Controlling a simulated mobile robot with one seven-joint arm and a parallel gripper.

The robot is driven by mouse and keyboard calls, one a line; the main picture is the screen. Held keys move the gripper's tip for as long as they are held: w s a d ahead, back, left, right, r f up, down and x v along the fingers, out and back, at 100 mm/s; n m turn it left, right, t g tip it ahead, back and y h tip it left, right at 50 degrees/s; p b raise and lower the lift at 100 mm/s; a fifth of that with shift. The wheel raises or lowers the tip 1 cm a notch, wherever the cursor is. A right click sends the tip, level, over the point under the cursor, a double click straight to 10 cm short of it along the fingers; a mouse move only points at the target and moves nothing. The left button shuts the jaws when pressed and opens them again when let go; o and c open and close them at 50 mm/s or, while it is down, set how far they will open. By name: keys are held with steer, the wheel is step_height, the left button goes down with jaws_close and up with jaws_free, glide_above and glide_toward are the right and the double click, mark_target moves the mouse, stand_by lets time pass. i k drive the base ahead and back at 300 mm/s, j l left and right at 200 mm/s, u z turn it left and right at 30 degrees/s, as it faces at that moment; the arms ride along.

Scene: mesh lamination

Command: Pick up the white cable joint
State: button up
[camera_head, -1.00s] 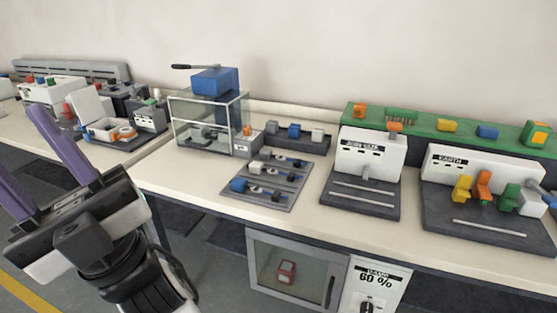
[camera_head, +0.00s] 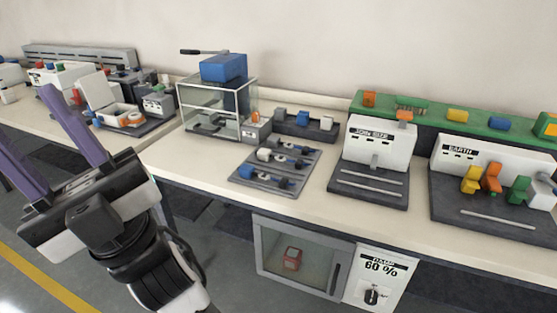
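My gripper (camera_head: 22,116) is at the left, in front of the bench, with its two long purple fingers spread apart and nothing between them. It is well away from the parts on the bench. A dark tray (camera_head: 236,180) at mid-bench holds several small joint-like parts in rows, among them a white piece (camera_head: 264,155) and a blue piece (camera_head: 246,173). A dark rack behind it holds a grey block (camera_head: 280,113), a blue block (camera_head: 303,117) and a pale block (camera_head: 326,122). I cannot tell which pale piece is the white cable joint.
A glass-sided press with a blue top (camera_head: 223,67) stands behind the tray. A white-backed station (camera_head: 380,142) and the EARTH station (camera_head: 497,160) stand to the right. A glass-door cabinet (camera_head: 293,258) is below the bench.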

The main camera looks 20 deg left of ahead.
mark_target(263, 154)
steer(key=i+l+u, duration=0.4)
steer(key=l+u, duration=0.15)
steer(key=i+l+u, duration=0.25)
steer(key=l+u, duration=0.3)
steer(key=i+l, duration=0.4)
steer(key=l, duration=0.1)
